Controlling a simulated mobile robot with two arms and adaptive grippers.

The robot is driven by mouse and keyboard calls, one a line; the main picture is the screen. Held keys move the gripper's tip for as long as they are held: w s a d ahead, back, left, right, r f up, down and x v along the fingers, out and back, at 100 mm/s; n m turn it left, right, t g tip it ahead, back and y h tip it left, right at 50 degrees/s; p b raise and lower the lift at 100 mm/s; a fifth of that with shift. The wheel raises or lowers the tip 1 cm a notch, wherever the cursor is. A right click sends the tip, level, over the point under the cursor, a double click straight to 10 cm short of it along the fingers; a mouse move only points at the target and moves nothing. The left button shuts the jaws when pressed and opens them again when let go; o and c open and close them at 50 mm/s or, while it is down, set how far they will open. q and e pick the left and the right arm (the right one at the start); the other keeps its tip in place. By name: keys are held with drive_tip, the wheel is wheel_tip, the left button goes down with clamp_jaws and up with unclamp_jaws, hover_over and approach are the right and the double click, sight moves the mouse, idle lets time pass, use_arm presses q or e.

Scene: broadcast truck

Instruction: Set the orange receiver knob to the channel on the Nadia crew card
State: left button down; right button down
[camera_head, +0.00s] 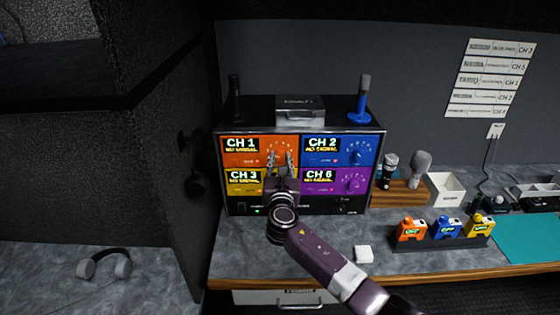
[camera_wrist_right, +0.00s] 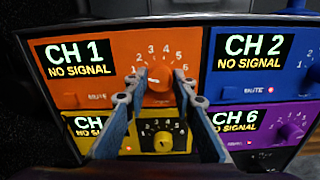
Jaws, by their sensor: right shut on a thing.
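The orange receiver (camera_head: 247,150) is the upper left module of the rack and its display reads CH 1, NO SIGNAL. Its round orange knob (camera_wrist_right: 159,92) sits inside a dial numbered up to 6. My right gripper (camera_head: 279,160) reaches up to the rack front, with its blue fingers (camera_wrist_right: 163,88) shut on either side of the orange knob. The crew cards (camera_head: 490,78) hang on the back wall at the upper right; the second one, the Nadia card (camera_head: 492,65), appears to read CH 5. My left gripper is not in view.
Blue CH 2 (camera_head: 340,150), yellow CH 3 (camera_head: 245,182) and purple CH 6 (camera_head: 335,181) receivers adjoin it; the yellow knob (camera_wrist_right: 163,142) lies just below my fingers. Microphones (camera_head: 421,163) and coloured packs (camera_head: 446,228) stand right. Headphones (camera_head: 104,262) lie left.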

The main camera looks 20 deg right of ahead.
drive_tip(key=m+b, duration=0.4)
drive_tip(key=m, duration=0.2)
drive_tip(key=shift+f, duration=0.2)
drive_tip(key=m+b, duration=0.2)
drive_tip(key=m, duration=0.1)
drive_tip(key=shift+d+m+b, duration=0.1)
drive_tip(key=shift+m+b, duration=0.25)
drive_tip(key=shift+m, duration=0.05)
drive_tip(key=m+b, duration=0.2)
drive_tip(key=m, duration=0.1)
drive_tip(key=shift+m, duration=0.3)
drive_tip(key=m+b, duration=0.3)
drive_tip(key=m, duration=0.2)
drive_tip(key=shift+f+b, duration=0.15)
drive_tip(key=shift+b, duration=0.2)
drive_tip(key=shift+m+b, duration=1.1)
drive_tip(key=shift+m, duration=1.3)
drive_tip(key=c, duration=1.6)
unclamp_jaws()
